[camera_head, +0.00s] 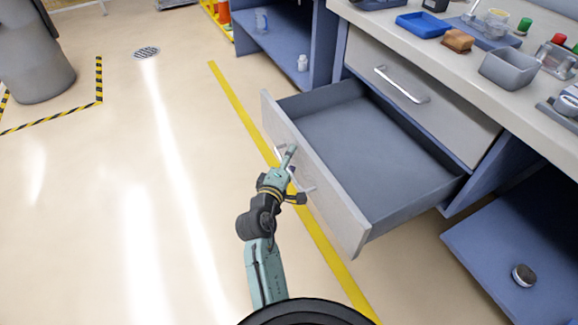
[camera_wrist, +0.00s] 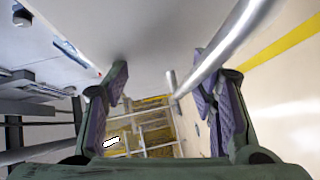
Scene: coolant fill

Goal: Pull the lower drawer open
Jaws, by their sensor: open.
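The lower drawer (camera_head: 352,232) is pulled well out of the bench, and its grey inside is empty. Its metal handle (camera_head: 308,187) is on the pale front panel, partly hidden by my gripper. My gripper (camera_head: 291,172) is at the handle, in front of the panel. In the wrist view its two fingers (camera_wrist: 162,85) are spread apart with nothing clasped between them. The handle bar (camera_wrist: 232,42) runs beside and above the right finger there; I cannot tell whether they touch. The upper drawer (camera_head: 415,95) is shut.
The worktop (camera_head: 440,48) holds a blue tray (camera_head: 422,25), a grey bin (camera_head: 508,68) and small items. A jar (camera_head: 523,275) lies on the lower right shelf. A grey barrel (camera_head: 35,55) stands at left. The floor (camera_head: 130,190) left of the drawer is clear.

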